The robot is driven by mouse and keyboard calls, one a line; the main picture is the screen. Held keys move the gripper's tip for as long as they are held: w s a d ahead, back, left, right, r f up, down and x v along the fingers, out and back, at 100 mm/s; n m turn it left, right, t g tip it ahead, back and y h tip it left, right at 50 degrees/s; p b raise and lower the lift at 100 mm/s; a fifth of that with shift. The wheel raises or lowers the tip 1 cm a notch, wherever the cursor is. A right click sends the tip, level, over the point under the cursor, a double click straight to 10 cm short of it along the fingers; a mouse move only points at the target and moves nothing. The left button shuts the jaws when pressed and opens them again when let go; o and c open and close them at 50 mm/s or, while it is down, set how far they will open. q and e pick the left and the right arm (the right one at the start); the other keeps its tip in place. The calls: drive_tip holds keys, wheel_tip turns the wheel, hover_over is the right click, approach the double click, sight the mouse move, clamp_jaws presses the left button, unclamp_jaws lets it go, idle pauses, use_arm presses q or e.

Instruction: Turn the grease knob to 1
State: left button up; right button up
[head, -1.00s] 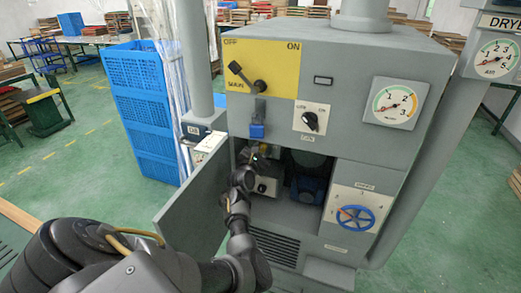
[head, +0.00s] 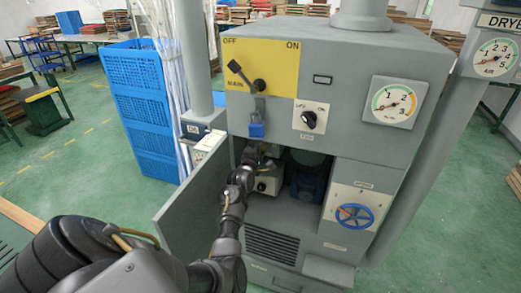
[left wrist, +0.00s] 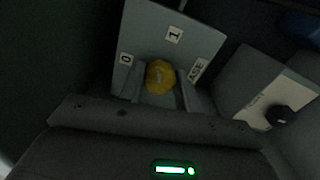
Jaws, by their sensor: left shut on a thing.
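The grease knob (left wrist: 160,77) is yellow and round in the left wrist view. It sits on a grey plate (left wrist: 188,28) marked 0 on the left, 1 at the top and a partly covered label on the right. My left gripper (left wrist: 160,88) is shut on the knob, one finger on each side. A mark shows on the knob's face, but I cannot tell which number it points to. In the head view my left gripper (head: 250,157) reaches into the open cabinet and hides most of the knob. My right gripper is not in view.
The open cabinet door (head: 190,205) stands left of my arm. A small box with a black knob (left wrist: 281,115) sits right of the plate. A blue padlock (head: 256,130) hangs above the opening. A blue handwheel (head: 355,216) is at right.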

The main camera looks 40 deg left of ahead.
use_arm(q)
drive_tip(key=shift+f+m, duration=0.15)
drive_tip(key=shift+m, duration=2.05)
drive_tip(key=o, duration=1)
drive_tip(key=shift+c, duration=0.2)
drive_tip(key=b+v, duration=0.3)
drive_tip(key=v, duration=0.8)
drive_tip(key=shift+w+m, duration=0.1)
drive_tip(key=shift+m, duration=0.3)
